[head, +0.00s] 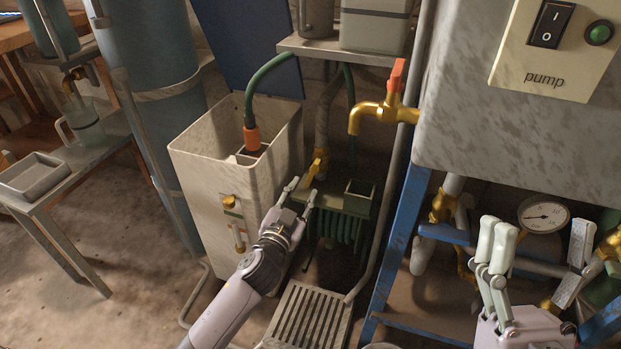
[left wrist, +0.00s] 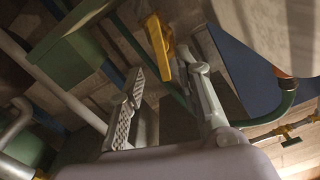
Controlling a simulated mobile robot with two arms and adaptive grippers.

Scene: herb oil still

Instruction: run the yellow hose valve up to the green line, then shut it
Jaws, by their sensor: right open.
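The yellow hose valve (head: 317,165) sits on a grey hose beside the white tank (head: 210,165). Its yellow handle also shows in the left wrist view (left wrist: 158,48), just beyond the fingers. My left gripper (head: 300,191) is open just below the valve, its fingers apart with nothing clearly held; I cannot tell whether they touch the handle. A small brass-ended sight gauge (head: 236,228) is on the tank's front; the green line and level there are too small to make out. My right gripper (head: 537,252) is open and empty at the lower right.
A green hose (head: 262,75) with an orange end enters the tank's top. A brass tap (head: 385,115) with a red handle is above a green finned box (head: 340,205). A pump switch box (head: 550,45), blue frame (head: 397,240) and pressure gauge (head: 543,214) stand right. A floor grate (head: 308,318) lies below.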

